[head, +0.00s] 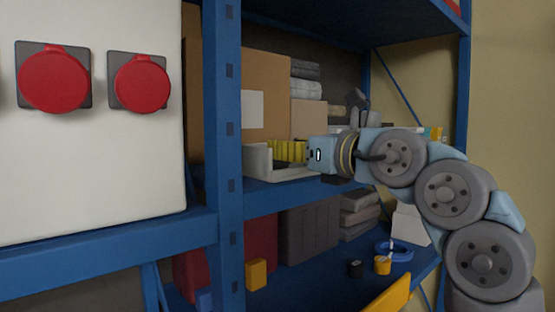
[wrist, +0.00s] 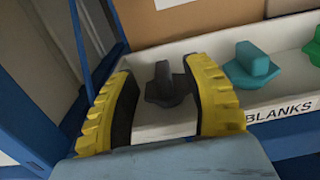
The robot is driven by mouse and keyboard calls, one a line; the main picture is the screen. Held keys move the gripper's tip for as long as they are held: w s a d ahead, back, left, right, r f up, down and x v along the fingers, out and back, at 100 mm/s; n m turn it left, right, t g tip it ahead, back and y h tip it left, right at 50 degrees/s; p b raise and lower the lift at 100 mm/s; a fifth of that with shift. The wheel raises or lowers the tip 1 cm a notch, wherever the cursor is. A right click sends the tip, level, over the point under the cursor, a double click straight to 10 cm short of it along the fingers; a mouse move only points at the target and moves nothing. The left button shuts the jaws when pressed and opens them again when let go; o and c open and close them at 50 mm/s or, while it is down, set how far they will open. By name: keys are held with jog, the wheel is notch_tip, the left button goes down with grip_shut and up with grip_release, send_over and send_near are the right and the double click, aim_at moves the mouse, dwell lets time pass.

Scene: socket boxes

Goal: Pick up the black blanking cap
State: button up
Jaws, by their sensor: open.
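The black blanking cap (wrist: 164,88) shows in the wrist view, a dark piece with an upright grip tab on a wider base, in the left part of a white bin (wrist: 200,127). My gripper (wrist: 161,75) is open, its two yellow ribbed fingers appearing on either side of the cap. In the head view my gripper (head: 275,152) reaches left over the white bin (head: 258,163) on the shelf; the cap is hidden there.
A teal cap (wrist: 250,65) and a green one (wrist: 314,50) lie to the right in the bin, labelled "BLANKS". A cardboard box (wrist: 235,18) stands behind. A blue rack post (head: 229,150) stands left of the bin. Red sockets (head: 54,80) are on a white panel.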

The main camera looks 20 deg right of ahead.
jog(key=shift+f+p+x, duration=0.2)
jog(key=shift+p+x, duration=0.4)
jog(key=shift+x, duration=1.05)
grip_shut()
